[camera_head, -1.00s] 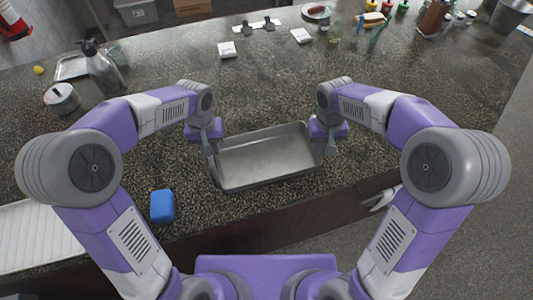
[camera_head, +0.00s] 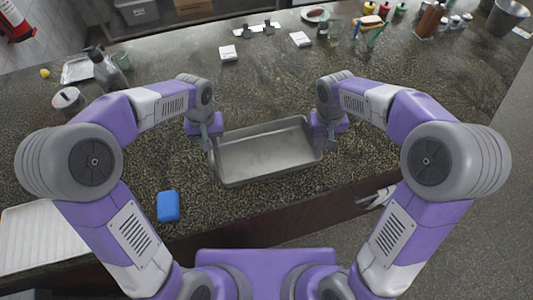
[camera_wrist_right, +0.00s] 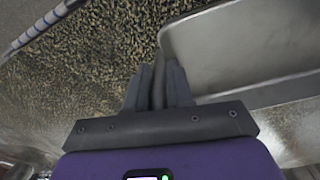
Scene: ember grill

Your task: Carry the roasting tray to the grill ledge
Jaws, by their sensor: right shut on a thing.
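The roasting tray (camera_head: 268,178) is a grey rectangular metal pan, empty, over the dark speckled counter between my two arms. Whether its base touches the counter is hard to tell. My right gripper (camera_head: 331,137) is at the tray's right end. In the right wrist view, the right gripper's fingers (camera_wrist_right: 160,85) are shut on the rim of the tray (camera_wrist_right: 235,50). My left gripper (camera_head: 207,144) is at the tray's left end, its fingers appearing closed on the rim. I cannot make out a grill ledge.
A blue block (camera_head: 168,206) lies on the counter (camera_head: 270,95) left of the tray. A white ribbed tray (camera_head: 40,240) is at the lower left. A bottle (camera_head: 105,70) and a lidded pot (camera_head: 65,97) stand far left. Bottles and small items line the back right.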

